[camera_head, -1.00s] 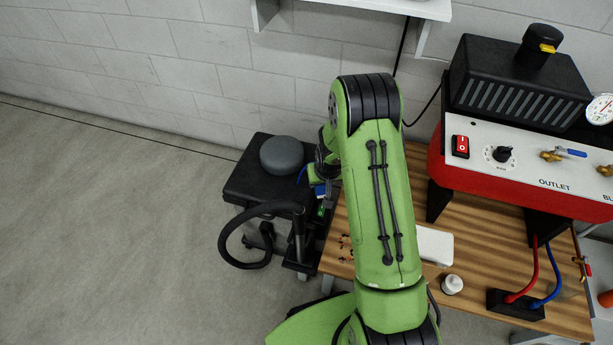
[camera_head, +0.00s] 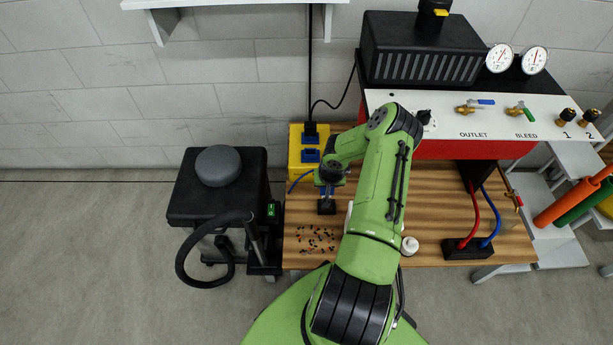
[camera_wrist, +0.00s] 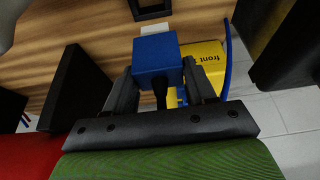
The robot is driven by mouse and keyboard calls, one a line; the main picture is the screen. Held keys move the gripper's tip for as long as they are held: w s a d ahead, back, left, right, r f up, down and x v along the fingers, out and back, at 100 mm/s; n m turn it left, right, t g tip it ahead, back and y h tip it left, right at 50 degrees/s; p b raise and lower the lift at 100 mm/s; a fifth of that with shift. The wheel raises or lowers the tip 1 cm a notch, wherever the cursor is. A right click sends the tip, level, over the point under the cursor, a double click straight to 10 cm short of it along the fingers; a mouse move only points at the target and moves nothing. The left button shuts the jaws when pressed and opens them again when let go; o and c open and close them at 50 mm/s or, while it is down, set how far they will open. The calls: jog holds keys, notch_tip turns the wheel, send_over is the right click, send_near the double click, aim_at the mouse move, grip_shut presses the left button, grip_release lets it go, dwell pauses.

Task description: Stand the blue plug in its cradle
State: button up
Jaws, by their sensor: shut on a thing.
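The blue plug (camera_wrist: 156,56) is between the two fingers of my gripper (camera_wrist: 165,75), with a black stem on its near side in the wrist view. In the head view my gripper (camera_head: 327,186) is over the left part of the wooden table, and the plug shows there only as a small blue patch. A black square frame with an opening (camera_wrist: 138,10), apparently the cradle, lies beyond the plug in the wrist view. A black block (camera_head: 326,208) just below the gripper in the head view appears to be it. The plug looks apart from it.
A yellow box with blue sockets (camera_head: 295,152) stands close behind the gripper. A blue cable (camera_head: 297,182) runs beside it. Small loose bits (camera_head: 316,240) lie on the wooden table (camera_head: 420,220). A red machine (camera_head: 460,149) stands to the right, a black cart with a grey disc (camera_head: 218,166) left.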

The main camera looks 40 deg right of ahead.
jog(key=shift+s+d+f, duration=0.2)
jog(key=shift+d+f, duration=0.05)
jog(key=shift+f, duration=0.15)
notch_tip(320, 180, down, 6)
jog(key=b, duration=0.5)
jog(key=shift+f, duration=0.25)
jog(key=shift+f+b, duration=0.35)
jog(key=shift+f, duration=0.55)
jog(key=o, duration=1.2)
jog(key=p+v, duration=0.6)
jog(key=v, duration=0.9)
jog(key=shift+s+a+r, duration=0.15)
jog(key=shift+r, duration=0.2)
jog(key=shift+r, duration=0.1)
